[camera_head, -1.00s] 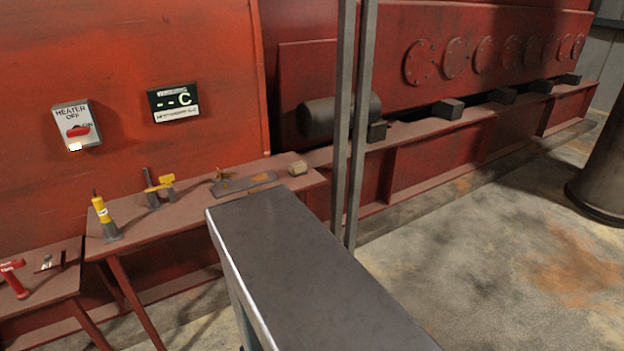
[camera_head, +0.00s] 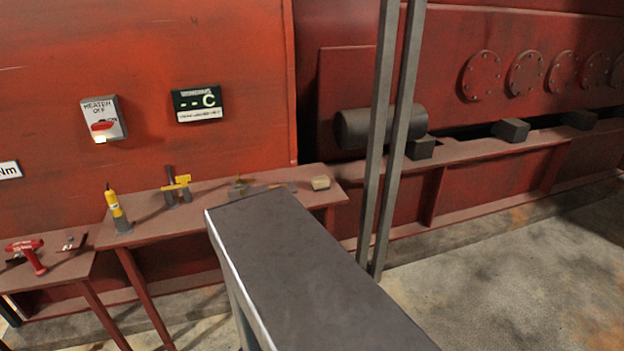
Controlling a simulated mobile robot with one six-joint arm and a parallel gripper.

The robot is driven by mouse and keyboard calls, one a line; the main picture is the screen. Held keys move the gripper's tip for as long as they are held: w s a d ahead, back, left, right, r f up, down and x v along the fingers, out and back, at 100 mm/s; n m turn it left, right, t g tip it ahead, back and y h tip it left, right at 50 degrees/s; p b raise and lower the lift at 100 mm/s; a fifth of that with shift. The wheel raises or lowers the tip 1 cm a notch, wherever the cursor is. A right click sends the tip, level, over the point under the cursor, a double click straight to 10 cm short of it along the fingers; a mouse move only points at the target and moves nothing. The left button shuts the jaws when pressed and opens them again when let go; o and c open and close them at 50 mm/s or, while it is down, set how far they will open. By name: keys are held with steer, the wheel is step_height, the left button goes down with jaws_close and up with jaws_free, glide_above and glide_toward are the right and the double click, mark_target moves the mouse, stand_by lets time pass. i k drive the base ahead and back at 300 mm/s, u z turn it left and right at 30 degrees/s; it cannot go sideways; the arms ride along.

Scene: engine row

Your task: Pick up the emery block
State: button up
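A flat grey-topped surface (camera_head: 290,265) fills the near middle and hides part of the bench. Two upright posts (camera_head: 392,140) stand right of the block. Floor (camera_head: 500,260) is open right.

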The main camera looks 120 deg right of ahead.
mark_target(318, 183)
steer(key=u, duration=0.2)
steer(key=k, duration=1.55)
steer(key=z, duration=0.8)
steer(key=k, duration=0.5)
steer(key=z, duration=0.6)
steer(key=k, duration=0.95)
steer(key=u, duration=0.25)
steer(key=i, duration=0.25)
steer(key=z, duration=0.1)
